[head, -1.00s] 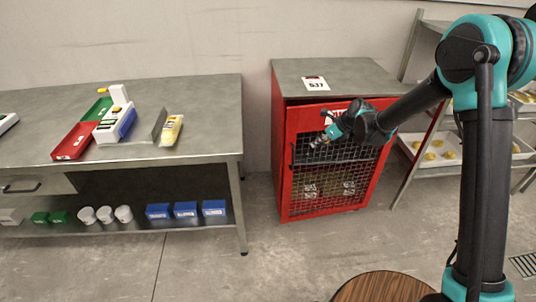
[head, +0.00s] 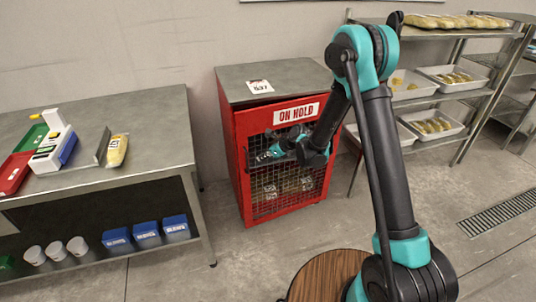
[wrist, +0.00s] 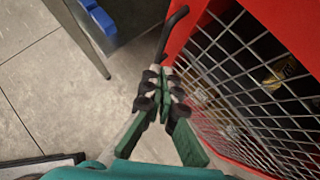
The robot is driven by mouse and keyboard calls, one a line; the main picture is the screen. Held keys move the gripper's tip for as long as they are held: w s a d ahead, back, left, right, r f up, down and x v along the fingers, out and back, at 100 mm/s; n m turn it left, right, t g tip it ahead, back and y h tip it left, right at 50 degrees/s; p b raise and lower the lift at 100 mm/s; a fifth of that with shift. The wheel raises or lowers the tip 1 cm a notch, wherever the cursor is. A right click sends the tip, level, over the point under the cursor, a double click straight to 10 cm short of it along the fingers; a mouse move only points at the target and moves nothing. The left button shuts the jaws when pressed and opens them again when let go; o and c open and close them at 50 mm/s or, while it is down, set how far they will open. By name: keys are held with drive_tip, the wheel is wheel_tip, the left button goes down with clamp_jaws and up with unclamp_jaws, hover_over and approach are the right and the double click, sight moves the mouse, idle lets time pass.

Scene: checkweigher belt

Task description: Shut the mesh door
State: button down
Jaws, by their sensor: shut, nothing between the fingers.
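The mesh door (head: 290,181) has a red frame, wire mesh and an "ON HOLD" sign (head: 296,114). It covers the front of a red cabinet (head: 229,150) with a grey top; I cannot tell whether a narrow gap remains at its edge. In the wrist view the mesh (wrist: 240,75) fills the right side. The black door handle (wrist: 171,35) stands out from the red frame, just beyond my fingertips. My gripper (wrist: 167,78) is shut and empty, beside the door's handle edge. In the head view my gripper (head: 264,156) is in front of the door's left part; contact is unclear.
A grey table (head: 150,105) with a scale, a red-and-green tray and a yellow packet stands left, with cups and blue boxes on its lower shelf. A rack (head: 465,130) with trays of yellow items stands right. The floor (head: 470,180) in front is open.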

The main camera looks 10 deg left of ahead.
drive_tip(key=shift+w+a+f, duration=0.15)
drive_tip(key=shift+w+a, duration=0.1)
drive_tip(key=shift+a, duration=0.55)
drive_tip(key=shift+w+a+f, duration=0.2)
drive_tip(key=shift+w+a, duration=0.1)
drive_tip(key=shift+a, duration=0.45)
drive_tip(key=shift+w+a+f, duration=0.15)
drive_tip(key=shift+w+a, duration=0.1)
drive_tip(key=shift+a, duration=0.55)
drive_tip(key=shift+a, duration=0.1)
